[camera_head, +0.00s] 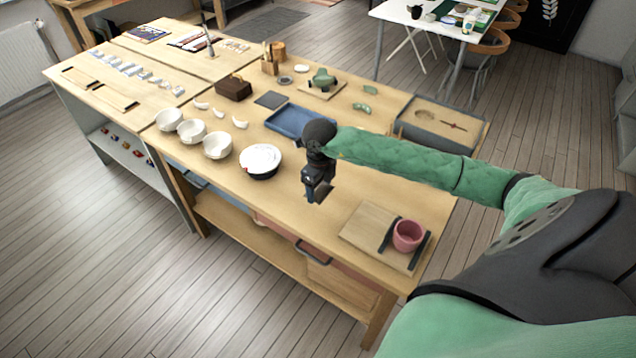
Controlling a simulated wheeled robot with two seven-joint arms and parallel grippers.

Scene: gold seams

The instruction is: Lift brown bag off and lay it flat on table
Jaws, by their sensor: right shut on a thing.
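My right gripper (318,188) hangs over the front middle of the wooden table (350,215), pointing down. It is shut on a small dark brownish thing, which looks like the brown bag. The fingers hide much of it, and its outline is hard to make out. It appears to be held above the bare wood, right of a white round lid or plate (261,157) on a dark-based bowl. My left gripper is not in view.
White bowls (217,145) stand along the left front edge. A blue tray (290,123) lies behind my gripper, and a dark brown box (234,88) further back. A pink cup (408,235) stands on a board at right front. Wood around the gripper is clear.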

